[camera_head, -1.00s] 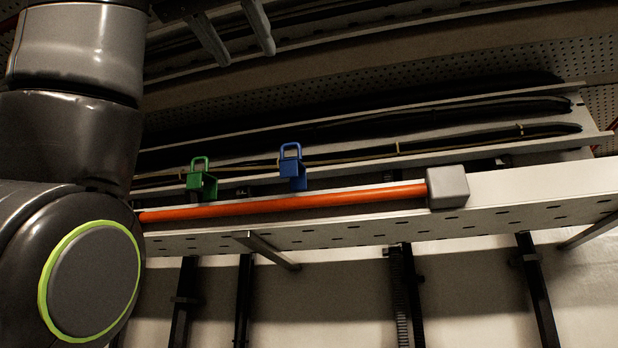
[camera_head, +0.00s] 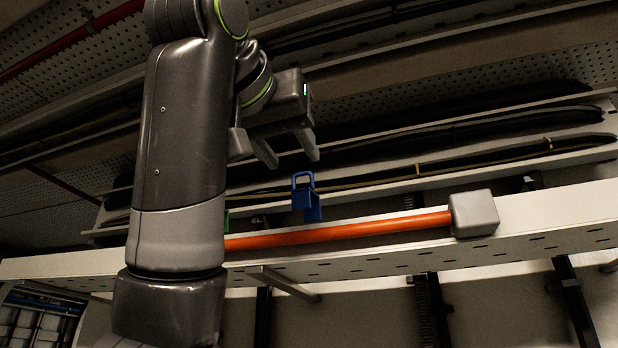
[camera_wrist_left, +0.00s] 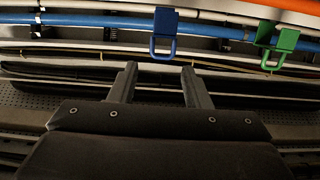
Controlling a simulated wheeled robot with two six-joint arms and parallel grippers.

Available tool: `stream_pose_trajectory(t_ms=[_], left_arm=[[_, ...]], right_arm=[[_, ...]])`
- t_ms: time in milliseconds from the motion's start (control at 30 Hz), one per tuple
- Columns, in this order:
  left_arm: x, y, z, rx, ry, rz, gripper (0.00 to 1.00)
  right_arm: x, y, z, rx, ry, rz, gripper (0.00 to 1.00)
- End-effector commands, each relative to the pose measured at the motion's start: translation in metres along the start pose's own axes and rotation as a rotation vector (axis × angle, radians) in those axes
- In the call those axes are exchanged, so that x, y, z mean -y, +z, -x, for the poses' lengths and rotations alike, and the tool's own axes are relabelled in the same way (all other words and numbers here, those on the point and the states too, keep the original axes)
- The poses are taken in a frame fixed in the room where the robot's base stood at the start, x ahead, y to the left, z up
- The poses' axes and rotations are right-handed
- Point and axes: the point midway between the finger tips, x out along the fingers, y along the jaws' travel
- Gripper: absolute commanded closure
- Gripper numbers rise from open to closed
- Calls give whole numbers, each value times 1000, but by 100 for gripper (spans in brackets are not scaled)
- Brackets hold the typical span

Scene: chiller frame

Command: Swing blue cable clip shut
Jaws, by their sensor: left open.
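My right gripper is out of view.
A green clip (camera_wrist_left: 282,44) sits beside the blue one; my left arm mostly hides it in the head view. An orange pipe (camera_head: 345,231) runs along the tray to a grey block (camera_head: 474,213). A blue cable (camera_wrist_left: 60,18) passes at the blue clip. Dark cables on racks lie behind.

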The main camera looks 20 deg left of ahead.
Motion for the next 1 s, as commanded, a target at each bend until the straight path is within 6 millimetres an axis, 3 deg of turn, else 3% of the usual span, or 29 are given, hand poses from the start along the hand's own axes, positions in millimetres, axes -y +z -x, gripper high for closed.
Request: stream_pose_trajectory(t_ms=[33, 500, 800, 1000], left_arm=[[0, -6, -7, 1, 0, 0, 56], [0, -5, -52, 0, 0, -1, 56], [0, -2, -81, 1, 0, 0, 56], [0, 0, -87, 0, 0, 1, 56]], right_arm=[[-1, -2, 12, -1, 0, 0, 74], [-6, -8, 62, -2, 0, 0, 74], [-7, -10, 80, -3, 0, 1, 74], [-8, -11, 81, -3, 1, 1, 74]])
